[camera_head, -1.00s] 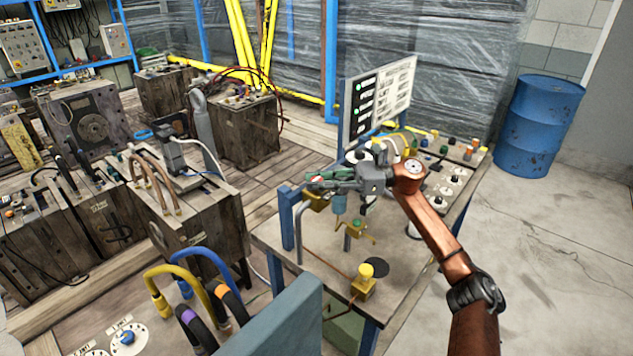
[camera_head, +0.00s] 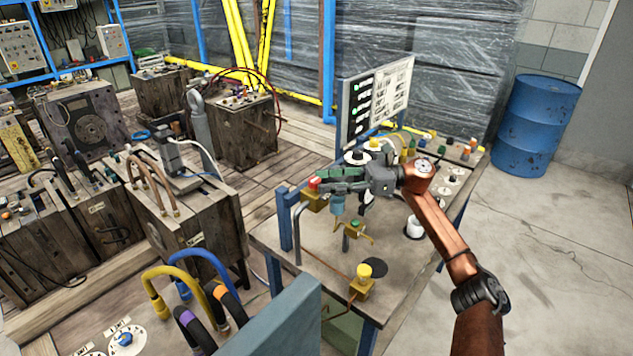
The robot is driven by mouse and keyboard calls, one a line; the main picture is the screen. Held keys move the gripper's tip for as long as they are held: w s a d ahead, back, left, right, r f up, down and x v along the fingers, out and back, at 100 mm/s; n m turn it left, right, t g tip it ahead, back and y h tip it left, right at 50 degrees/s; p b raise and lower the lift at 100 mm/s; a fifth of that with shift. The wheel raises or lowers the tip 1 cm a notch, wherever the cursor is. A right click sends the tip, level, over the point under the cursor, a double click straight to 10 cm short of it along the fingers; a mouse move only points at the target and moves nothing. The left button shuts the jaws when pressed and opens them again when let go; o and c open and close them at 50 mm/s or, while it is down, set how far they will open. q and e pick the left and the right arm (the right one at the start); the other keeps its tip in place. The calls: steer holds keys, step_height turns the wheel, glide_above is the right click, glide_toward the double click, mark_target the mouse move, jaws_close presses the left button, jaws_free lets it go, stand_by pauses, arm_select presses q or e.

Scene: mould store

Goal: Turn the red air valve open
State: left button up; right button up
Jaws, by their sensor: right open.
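The red air valve (camera_head: 314,183) is a small red knob on a yellow body, at the back left corner of the workbench (camera_head: 315,240). My right gripper (camera_head: 324,183) reaches in from the right, with its green-grey fingers pointing left at the knob. It is open, and its fingertips are right beside the red knob. I cannot tell whether they touch it. The knob's right side is partly hidden by the fingers. My left gripper is not in view.
A green-topped valve (camera_head: 354,226) and a yellow-topped valve (camera_head: 364,271) stand on the same bench. A panel with green lights (camera_head: 374,100) rises behind. A blue barrel (camera_head: 537,125) stands at the far right. Floor on the right is clear.

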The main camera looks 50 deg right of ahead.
steer(key=v, duration=0.8)
steer(key=shift+s+d, duration=0.2)
steer(key=shift+d, duration=0.05)
